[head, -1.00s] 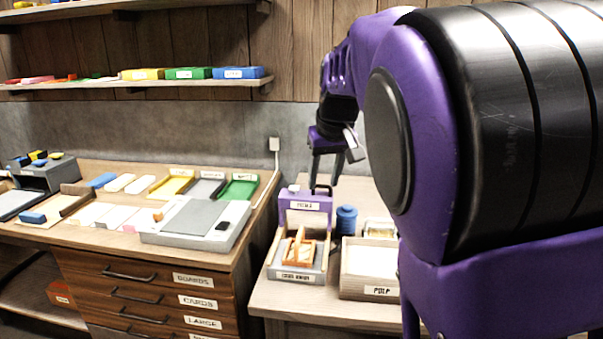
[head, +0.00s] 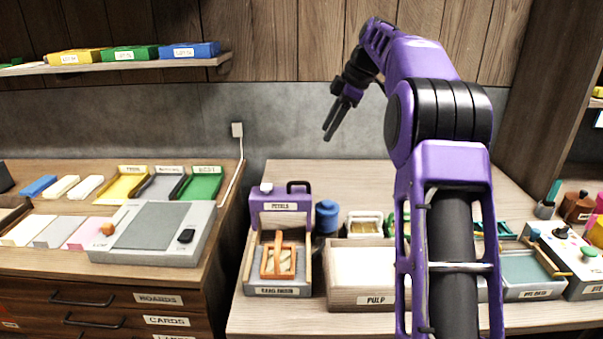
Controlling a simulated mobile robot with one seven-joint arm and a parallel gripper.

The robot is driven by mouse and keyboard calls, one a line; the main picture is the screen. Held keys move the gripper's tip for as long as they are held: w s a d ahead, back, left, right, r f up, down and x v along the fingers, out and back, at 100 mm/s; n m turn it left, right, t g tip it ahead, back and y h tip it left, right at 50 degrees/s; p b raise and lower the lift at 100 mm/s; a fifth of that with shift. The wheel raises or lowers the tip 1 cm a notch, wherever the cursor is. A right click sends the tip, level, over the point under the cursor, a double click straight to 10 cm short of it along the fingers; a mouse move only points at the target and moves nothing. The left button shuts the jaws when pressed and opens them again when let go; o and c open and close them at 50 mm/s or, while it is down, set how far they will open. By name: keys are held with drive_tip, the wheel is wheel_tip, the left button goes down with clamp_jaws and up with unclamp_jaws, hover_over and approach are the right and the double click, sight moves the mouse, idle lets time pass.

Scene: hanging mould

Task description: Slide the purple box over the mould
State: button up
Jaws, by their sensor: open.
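The purple box (head: 281,207), labelled "PETALS", stands at the back of a grey tray-like station (head: 278,291) on the right-hand table. It has a dark handle on top at the right and a small pale knob at the left. The mould (head: 270,259), an orange frame with an upright part, sits in the station in front of the box, uncovered, with pale material inside. My gripper (head: 334,119) is open and empty, high above the table, behind and to the right of the box. It points down and to the left, apart from everything.
A blue round container (head: 327,217) stands right of the box. A wooden pulp tray (head: 371,299) is right of the station, with a small filled tray (head: 365,224) behind it. A grey scale-like device (head: 155,233) lies on the left desk. The table's back is clear.

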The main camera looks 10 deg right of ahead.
sight(303, 183)
drive_tip(key=b+x, duration=0.2)
drive_tip(key=x, duration=1.5)
drive_tip(key=shift+s, duration=0.1)
clamp_jaws()
idle(0.7)
